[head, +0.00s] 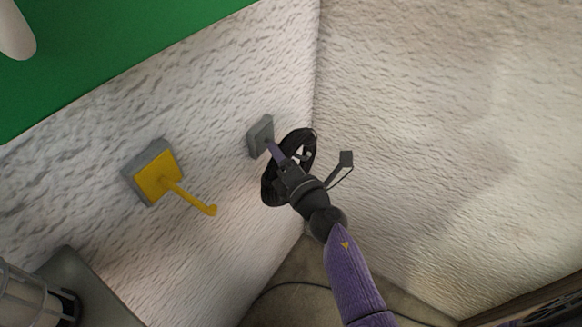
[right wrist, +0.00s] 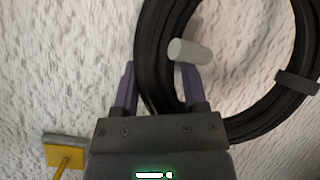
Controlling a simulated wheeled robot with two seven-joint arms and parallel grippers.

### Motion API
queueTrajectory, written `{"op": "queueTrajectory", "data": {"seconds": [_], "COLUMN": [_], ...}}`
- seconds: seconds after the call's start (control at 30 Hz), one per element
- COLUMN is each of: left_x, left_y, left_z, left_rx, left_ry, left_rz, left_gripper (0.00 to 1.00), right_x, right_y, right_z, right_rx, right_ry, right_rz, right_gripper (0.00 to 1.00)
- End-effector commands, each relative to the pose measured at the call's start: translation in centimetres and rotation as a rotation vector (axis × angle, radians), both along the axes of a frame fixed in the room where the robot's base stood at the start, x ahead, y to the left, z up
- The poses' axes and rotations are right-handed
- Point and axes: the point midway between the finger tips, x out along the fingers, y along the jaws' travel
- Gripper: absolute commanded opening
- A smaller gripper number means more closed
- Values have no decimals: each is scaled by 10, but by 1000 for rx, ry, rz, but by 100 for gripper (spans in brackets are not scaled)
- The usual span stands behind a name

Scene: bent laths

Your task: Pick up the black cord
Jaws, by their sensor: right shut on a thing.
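The black cord (head: 270,188) is a coiled loop on the grey wall hook (head: 260,137) near the room corner. In the right wrist view the coil (right wrist: 303,40) fills the upper right, with a band around its right side. The hook's pale grey peg (right wrist: 188,52) pokes through the loop beside my right finger. My right gripper (head: 282,158) is shut on the coil's near side, with the strands (right wrist: 154,70) between its purple fingers. The arm hides part of the coil in the head view. My left gripper is not in view.
A yellow hook (head: 158,178) on a grey backing juts from the wall left of the cord. A green panel (head: 110,45) spans the upper left. A bare textured wall (head: 430,120) stands close on the right. A thin dark line runs across the floor (head: 285,300) below.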

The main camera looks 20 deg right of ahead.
Motion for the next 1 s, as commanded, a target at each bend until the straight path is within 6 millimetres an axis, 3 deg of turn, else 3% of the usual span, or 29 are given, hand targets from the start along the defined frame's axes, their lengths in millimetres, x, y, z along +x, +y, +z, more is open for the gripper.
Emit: {"op": "queueTrajectory", "data": {"seconds": [0.47,1.0], "left_x": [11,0], "left_y": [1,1], "left_z": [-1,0], "left_rx": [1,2], "left_ry": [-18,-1], "left_rz": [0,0], "left_gripper": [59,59], "right_x": [0,0], "right_y": [0,0], "right_z": [0,-1], "right_rx": [0,1], "right_ry": [1,1], "right_rz": [0,0], "right_gripper": [0,0]}}
